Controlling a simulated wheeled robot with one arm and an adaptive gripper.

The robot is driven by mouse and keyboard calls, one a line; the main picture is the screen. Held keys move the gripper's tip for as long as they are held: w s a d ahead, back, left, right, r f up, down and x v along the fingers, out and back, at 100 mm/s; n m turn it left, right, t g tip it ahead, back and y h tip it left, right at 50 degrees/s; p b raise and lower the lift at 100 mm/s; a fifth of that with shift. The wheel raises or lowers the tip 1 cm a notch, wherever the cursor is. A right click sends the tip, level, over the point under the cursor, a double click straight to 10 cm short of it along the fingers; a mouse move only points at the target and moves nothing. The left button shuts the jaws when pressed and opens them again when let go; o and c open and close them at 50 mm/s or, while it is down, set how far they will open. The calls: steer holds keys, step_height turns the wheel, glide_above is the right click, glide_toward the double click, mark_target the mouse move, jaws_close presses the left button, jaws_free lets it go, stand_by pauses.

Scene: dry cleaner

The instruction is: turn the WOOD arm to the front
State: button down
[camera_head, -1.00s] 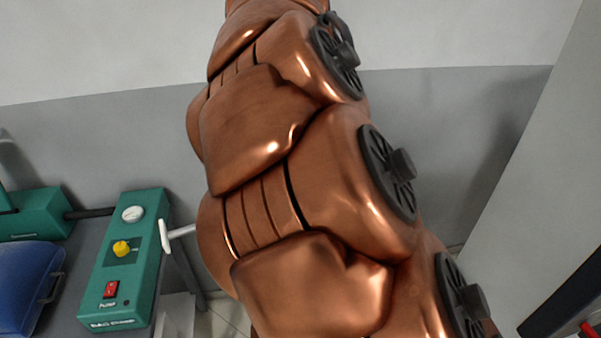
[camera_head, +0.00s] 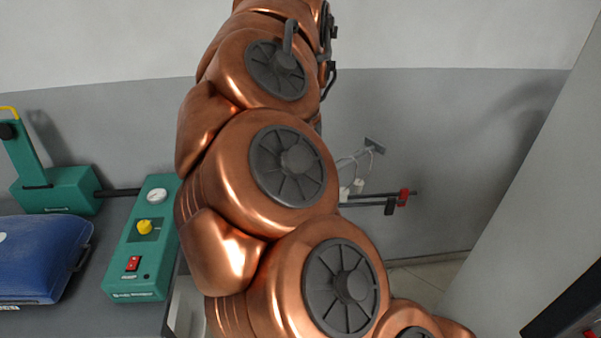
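A wall fitting with thin swing arms shows right of my copper arm: a small grey wall bracket (camera_head: 375,145), thin pale rods with white end pieces (camera_head: 352,187), and darker bars with a red end piece (camera_head: 404,196) and a black end piece (camera_head: 390,206). I cannot read any label, so I cannot tell which is the WOOD arm. Part of the fitting is hidden behind my arm. My arm rises through the middle of the view and leaves it at the top. I cannot make out my gripper.
A green control box (camera_head: 143,240) with a gauge, yellow knob and red switch stands at left on a grey table. Beside it are a blue padded piece (camera_head: 40,255) and a green stand (camera_head: 55,188). A pale panel (camera_head: 545,200) bounds the right. Floor shows at lower right.

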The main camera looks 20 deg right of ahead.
stand_by(0.4)
steer(key=shift+c, duration=1.3)
jaws_free()
steer(key=shift+s, duration=0.1)
